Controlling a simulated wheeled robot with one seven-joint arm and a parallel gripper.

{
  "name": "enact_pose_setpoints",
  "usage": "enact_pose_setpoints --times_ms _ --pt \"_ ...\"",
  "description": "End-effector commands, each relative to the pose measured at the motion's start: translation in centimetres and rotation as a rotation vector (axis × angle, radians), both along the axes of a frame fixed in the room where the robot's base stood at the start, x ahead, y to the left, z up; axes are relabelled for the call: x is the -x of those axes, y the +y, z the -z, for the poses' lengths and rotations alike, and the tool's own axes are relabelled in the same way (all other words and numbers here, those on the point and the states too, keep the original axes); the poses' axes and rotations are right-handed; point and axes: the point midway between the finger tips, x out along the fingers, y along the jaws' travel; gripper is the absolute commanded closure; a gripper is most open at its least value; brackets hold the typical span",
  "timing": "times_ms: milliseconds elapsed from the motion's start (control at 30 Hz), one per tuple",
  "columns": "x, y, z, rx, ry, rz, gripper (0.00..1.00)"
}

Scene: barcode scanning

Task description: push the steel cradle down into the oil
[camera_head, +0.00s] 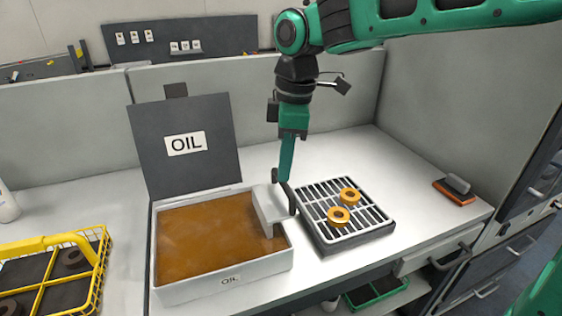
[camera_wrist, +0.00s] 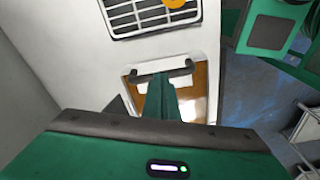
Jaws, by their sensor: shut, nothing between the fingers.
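The open oil bath (camera_head: 222,281) is a pale box of brown oil (camera_head: 210,232), with its dark "OIL" lid (camera_head: 185,175) raised behind. A light grey piece with a dark handle, apparently the steel cradle (camera_head: 270,207), stands at the bath's right end. Its upper part is above the oil; how deep its lower part goes is hidden. My gripper (camera_head: 284,181) is shut and points down at the handle. In the wrist view, the closed fingers (camera_wrist: 161,80) overlap the middle of the dark handle bar (camera_wrist: 180,71); I cannot tell whether they touch. Oil (camera_wrist: 200,90) shows beside it.
A slatted rack (camera_head: 325,192) with two golden rings (camera_head: 339,215) stands close on the bath's right. A yellow wire basket (camera_head: 98,275) with dark rings is at left. A small orange-edged block (camera_head: 456,188) lies at far right. Bare counter lies between it and the rack.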

Motion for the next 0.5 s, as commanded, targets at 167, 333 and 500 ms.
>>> enact_pose_setpoints --times_ms 167,333,500 --pt "0.0 0.0 0.4 0.0 0.001 -0.001 1.0" --pt "0.0 -0.6 0.2 0.0 0.0 0.0 1.0" --pt "0.2 -2.6 -0.5 -0.001 -0.001 0.002 1.0"
